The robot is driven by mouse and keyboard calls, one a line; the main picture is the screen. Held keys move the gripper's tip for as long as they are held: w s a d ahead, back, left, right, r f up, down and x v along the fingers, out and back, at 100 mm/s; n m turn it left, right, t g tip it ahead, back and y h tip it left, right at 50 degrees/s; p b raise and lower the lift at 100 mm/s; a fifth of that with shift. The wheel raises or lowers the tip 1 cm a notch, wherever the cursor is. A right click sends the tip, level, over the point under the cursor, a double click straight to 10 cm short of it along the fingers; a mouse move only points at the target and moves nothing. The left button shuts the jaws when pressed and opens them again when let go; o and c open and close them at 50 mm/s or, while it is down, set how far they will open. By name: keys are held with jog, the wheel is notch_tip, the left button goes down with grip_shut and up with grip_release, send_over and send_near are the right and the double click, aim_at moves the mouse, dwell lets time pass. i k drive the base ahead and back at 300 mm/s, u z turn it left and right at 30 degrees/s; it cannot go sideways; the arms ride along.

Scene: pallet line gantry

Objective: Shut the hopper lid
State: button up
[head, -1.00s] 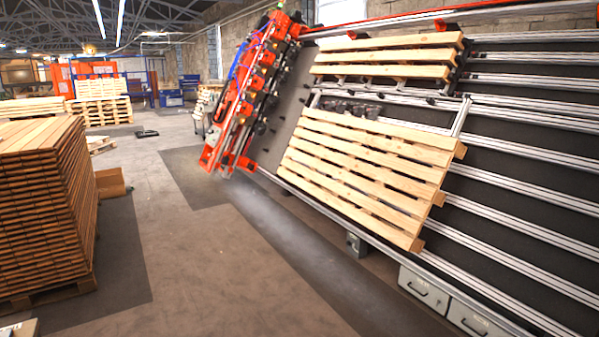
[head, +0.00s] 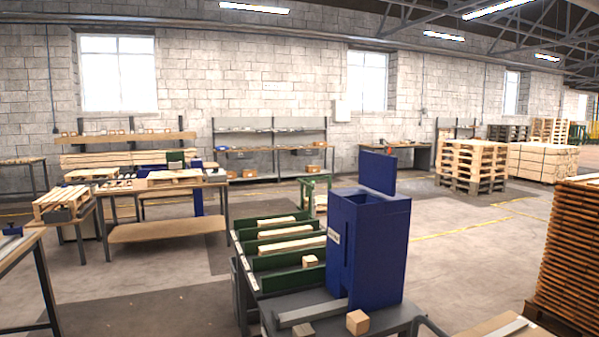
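A blue hopper (head: 380,250) stands upright on a dark grey bench (head: 285,298) right of centre in the head view. Its blue lid (head: 378,171) is open, standing up almost vertically at the rear edge of the box. The dark opening of the hopper shows at the top. A small pale label is on its left face. My gripper is not in view, so I cannot see whether it is open or shut.
Green-walled lanes (head: 275,256) with wood pieces lie left of the hopper. Small wood blocks (head: 357,322) sit at the bench's front. A tall stack of brown boards (head: 572,250) stands at the right. Open floor (head: 465,245) lies between stack and hopper.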

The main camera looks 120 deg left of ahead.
aim_at(377, 171)
jog(key=u, duration=1.35)
jog(key=i, duration=5.4)
jog(key=u, duration=4.25)
jog(key=i, duration=0.9)
